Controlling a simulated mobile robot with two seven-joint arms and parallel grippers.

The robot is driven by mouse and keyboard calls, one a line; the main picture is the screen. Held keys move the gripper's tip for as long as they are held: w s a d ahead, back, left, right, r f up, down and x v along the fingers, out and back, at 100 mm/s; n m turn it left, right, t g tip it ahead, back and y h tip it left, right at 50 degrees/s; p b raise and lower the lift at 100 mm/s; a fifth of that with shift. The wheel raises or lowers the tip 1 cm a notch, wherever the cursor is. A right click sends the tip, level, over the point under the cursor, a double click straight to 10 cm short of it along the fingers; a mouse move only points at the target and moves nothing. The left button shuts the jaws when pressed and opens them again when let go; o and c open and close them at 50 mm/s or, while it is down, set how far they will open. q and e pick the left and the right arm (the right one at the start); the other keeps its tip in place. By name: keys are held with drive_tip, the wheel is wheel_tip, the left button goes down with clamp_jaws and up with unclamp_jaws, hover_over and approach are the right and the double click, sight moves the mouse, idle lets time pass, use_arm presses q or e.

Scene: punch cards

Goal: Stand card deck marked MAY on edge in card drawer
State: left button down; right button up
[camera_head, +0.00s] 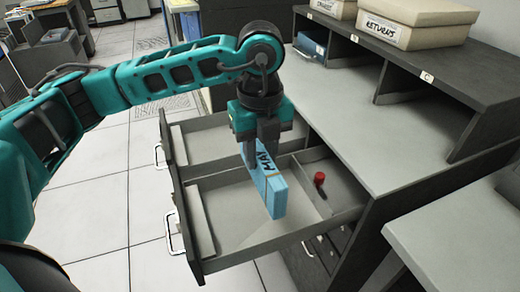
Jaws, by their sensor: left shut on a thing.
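The blue card deck marked MAY (266,185) is held by my left gripper (258,155), whose fingers are shut on it from above. The deck is upright, with its lettered face partly visible and partly covered by the fingers. It is over the open card drawer (205,234), in the front part of the drawer. I cannot tell whether the deck's lower edge touches the drawer floor. My right gripper is not in view.
A red-capped item (319,179) lies in the drawer's right part, beyond a low divider. The grey desk top (360,135) is clear. Cubbies hold a blue deck (309,47), with a RETURNS box (400,27) above. Free floor (95,200) lies left.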

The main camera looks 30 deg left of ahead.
sight(260, 173)
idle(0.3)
use_arm(q)
drive_tip(key=shift+f+b, duration=0.4)
wheel_tip(260, 173, down, 2)
drive_tip(key=shift+f+b, duration=0.25)
drive_tip(key=shift+b, duration=0.8)
drive_tip(key=shift+f+b, duration=0.55)
drive_tip(key=shift+f, duration=0.2)
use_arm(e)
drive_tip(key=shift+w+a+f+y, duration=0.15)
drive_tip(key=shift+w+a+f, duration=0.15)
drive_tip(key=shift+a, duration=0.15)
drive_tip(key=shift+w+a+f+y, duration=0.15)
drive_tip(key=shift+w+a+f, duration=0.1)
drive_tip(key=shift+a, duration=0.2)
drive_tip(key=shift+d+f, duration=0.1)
